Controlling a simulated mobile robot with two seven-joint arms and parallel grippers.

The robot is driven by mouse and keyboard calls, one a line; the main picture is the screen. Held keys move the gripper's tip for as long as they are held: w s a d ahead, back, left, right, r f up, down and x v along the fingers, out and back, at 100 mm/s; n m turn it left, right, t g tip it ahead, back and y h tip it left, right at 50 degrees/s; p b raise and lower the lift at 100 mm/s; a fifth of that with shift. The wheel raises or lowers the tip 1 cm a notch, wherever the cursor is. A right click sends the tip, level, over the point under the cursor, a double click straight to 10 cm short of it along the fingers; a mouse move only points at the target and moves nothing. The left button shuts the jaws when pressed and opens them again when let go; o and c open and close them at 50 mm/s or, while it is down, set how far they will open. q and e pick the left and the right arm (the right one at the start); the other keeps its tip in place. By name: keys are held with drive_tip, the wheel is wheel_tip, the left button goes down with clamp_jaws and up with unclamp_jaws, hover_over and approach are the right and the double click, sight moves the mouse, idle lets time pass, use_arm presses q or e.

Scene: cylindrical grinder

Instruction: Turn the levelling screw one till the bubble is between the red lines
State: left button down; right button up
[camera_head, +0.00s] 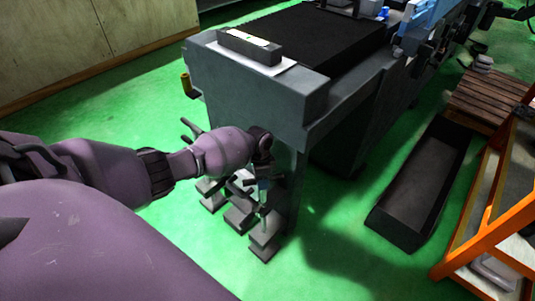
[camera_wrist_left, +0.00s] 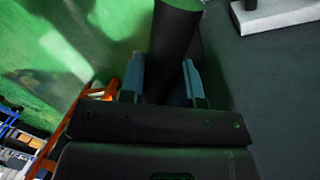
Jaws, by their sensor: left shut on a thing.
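The spirit level (camera_head: 250,46) is a dark bar with a pale vial window, lying on a white plate on top of the grey machine's near end. Its bubble and red lines are too small to make out. Several levelling feet (camera_head: 264,238) stand on the floor at the machine's lower corner. My left gripper (camera_head: 264,180) is low beside that corner, above the feet. In the left wrist view its blue fingers (camera_wrist_left: 163,76) are shut on a dark cylindrical part, the levelling screw (camera_wrist_left: 172,42), one finger on each side. My right gripper is out of view.
The machine's grey end (camera_head: 240,95) rises right beside my left arm. A long dark trough (camera_head: 425,185) lies on the green floor to the right. An orange-framed rack (camera_head: 490,225) and a wooden pallet (camera_head: 490,97) stand further right. A wooden panel (camera_head: 60,45) is at the back left.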

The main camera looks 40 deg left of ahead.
use_arm(q)
drive_tip(key=shift+f+m, duration=0.1)
drive_tip(key=shift+m, duration=0.9)
drive_tip(key=shift+m+g, duration=0.3)
drive_tip(key=shift+m, duration=0.3)
drive_tip(key=c, duration=0.8)
unclamp_jaws()
drive_tip(key=shift+c, duration=0.2)
